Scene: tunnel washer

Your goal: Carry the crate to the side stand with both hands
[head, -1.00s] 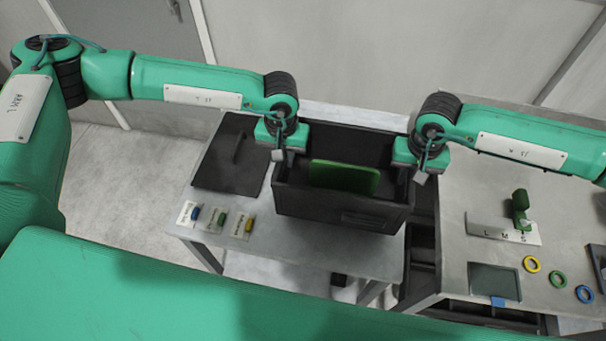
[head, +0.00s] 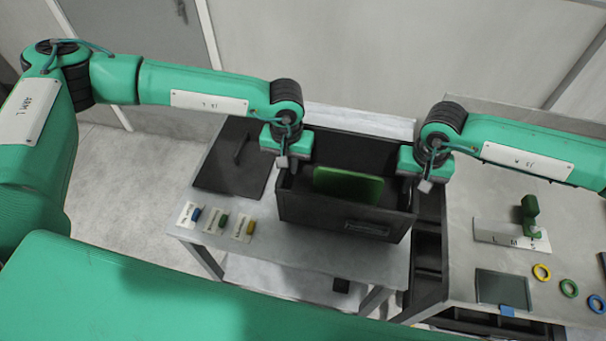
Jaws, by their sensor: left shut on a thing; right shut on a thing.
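The dark grey crate (head: 340,217) is at the middle of the head view, over the right part of the side stand (head: 262,253). A green board-like thing (head: 347,186) stands inside it. My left gripper (head: 281,158) is shut on the crate's left end. My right gripper (head: 425,182) is shut on its right end. The crate looks about level. I cannot tell whether its underside touches the stand top. The fingertips are partly hidden by the gripper bodies and the crate walls.
A dark panel (head: 232,172) and several small labelled coloured pieces (head: 218,221) occupy the stand's left part. At the right, a grey worktable (head: 525,260) holds an L M S block (head: 511,238), coloured rings (head: 569,288) and a dark tray (head: 501,287).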

